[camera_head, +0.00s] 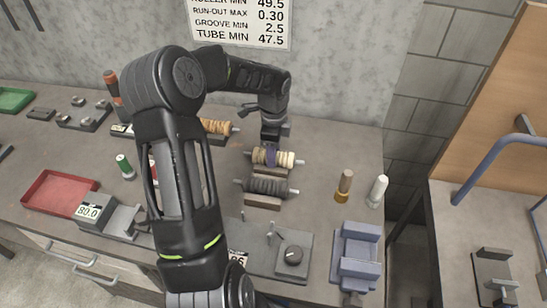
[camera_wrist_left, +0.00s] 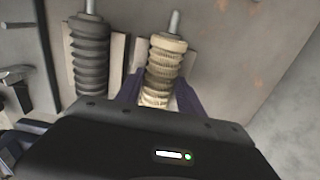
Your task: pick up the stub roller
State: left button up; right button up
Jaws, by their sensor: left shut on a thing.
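A cream ribbed roller (camera_head: 287,159) with a metal shaft end lies on a low support on the bench in the head view. My left gripper (camera_head: 270,157) comes down on it from above and is shut around its body. In the left wrist view the bluish fingers (camera_wrist_left: 160,98) sit on both sides of the cream roller (camera_wrist_left: 166,58). A dark grey ribbed roller (camera_head: 267,186) lies parallel in front of it. A tan roller (camera_head: 216,127) lies behind, partly hidden by my arm. No label shows which one is the stub roller. My right gripper is out of view.
Two small upright cylinders, brown (camera_head: 344,186) and white (camera_head: 377,191), stand to the right. A red tray (camera_head: 59,194) lies at the left.

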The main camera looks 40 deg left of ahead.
pick_arm(q)
grip_shut()
dwell(0.5)
notch_tip(320, 180, up, 10)
dwell(0.5)
dwell(0.4)
jog(key=shift+w+d, duration=0.1)
